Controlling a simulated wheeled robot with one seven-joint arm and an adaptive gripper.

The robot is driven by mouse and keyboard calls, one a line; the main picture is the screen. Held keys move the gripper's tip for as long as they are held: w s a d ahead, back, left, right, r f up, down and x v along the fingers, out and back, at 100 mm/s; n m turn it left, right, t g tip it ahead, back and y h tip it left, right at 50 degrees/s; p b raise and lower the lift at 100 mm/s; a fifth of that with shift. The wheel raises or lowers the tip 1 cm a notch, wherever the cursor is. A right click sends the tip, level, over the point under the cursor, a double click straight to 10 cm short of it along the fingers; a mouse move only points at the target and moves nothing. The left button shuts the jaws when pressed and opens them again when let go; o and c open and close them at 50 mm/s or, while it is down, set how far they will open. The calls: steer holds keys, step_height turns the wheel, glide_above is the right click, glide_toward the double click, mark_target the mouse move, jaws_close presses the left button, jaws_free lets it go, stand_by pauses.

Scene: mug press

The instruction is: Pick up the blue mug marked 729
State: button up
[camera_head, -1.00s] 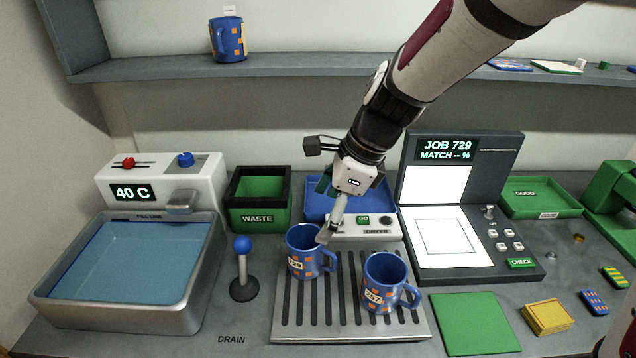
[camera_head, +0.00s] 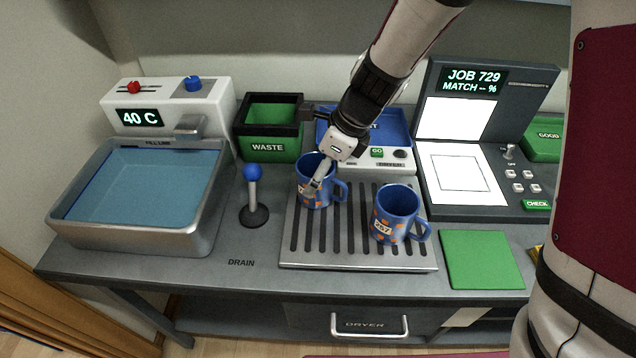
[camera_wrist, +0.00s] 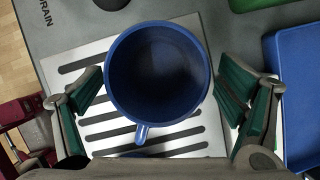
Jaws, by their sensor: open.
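The blue mug with orange patches (camera_head: 326,194) stands upright on the left part of the slatted drain rack (camera_head: 357,261); earlier its label read 729, and now my gripper hides most of that label. In the wrist view the mug (camera_wrist: 158,75) sits between my two spread green finger pads, with its handle toward the bottom of the picture. My gripper (camera_head: 316,186) is open around the mug, with a gap visible on each side. A second blue mug (camera_head: 397,212), labelled 267 or similar, stands on the rack to the right.
A water basin (camera_head: 205,240) is at left, with a blue-knobbed lever (camera_head: 253,190) beside the rack. A green waste bin (camera_head: 268,148) and blue tray (camera_head: 395,119) stand behind. The job screen (camera_head: 474,80) reads JOB 729. A green mat (camera_head: 482,262) lies right of the rack.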

steer(key=x, duration=0.4)
steer(key=shift+s+b, duration=0.15)
steer(key=shift+b, duration=0.2)
steer(key=c, duration=1.4)
